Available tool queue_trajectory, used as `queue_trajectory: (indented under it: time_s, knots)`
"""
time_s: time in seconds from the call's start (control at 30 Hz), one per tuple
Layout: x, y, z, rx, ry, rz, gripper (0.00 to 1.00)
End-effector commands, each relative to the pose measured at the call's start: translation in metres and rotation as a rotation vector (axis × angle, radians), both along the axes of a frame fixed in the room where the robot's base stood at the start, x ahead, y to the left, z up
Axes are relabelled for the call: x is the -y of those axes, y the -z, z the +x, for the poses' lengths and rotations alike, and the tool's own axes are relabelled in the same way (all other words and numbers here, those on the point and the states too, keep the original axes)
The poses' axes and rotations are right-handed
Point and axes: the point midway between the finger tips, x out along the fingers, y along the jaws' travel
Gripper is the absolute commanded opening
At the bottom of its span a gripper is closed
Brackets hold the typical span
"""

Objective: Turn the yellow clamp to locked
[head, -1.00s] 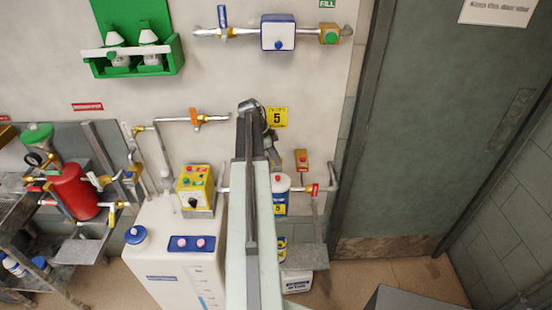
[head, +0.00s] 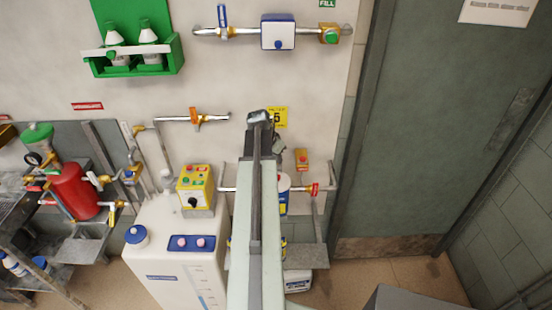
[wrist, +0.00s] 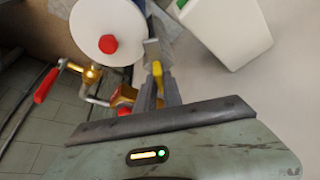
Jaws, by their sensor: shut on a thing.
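The yellow clamp (wrist: 158,70) shows in the wrist view as a small yellow piece between the fingertips of my gripper (wrist: 159,86). The gripper is shut on it. The clamp stands right beside a white round canister (wrist: 122,22) with a red knob (wrist: 108,44). In the head view my arm hides both the clamp and the gripper. The clamp's lock marks cannot be read.
Behind my arm in the head view is a pipe with a red tag (head: 314,189), above a grey shelf (head: 312,257). A yellow control box (head: 195,188) stands left on a white tank (head: 165,250). A red-handled valve (wrist: 46,85) is close by in the wrist view.

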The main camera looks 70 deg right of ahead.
Motion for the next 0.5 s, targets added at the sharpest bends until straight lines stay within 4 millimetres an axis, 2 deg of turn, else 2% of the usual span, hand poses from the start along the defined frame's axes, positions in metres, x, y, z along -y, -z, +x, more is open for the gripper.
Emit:
queue_trajectory:
  time_s: [0.5]
  knots:
    - [-0.0005,0.0002,-0.0044,0.0,-0.454,0.002,0.0]
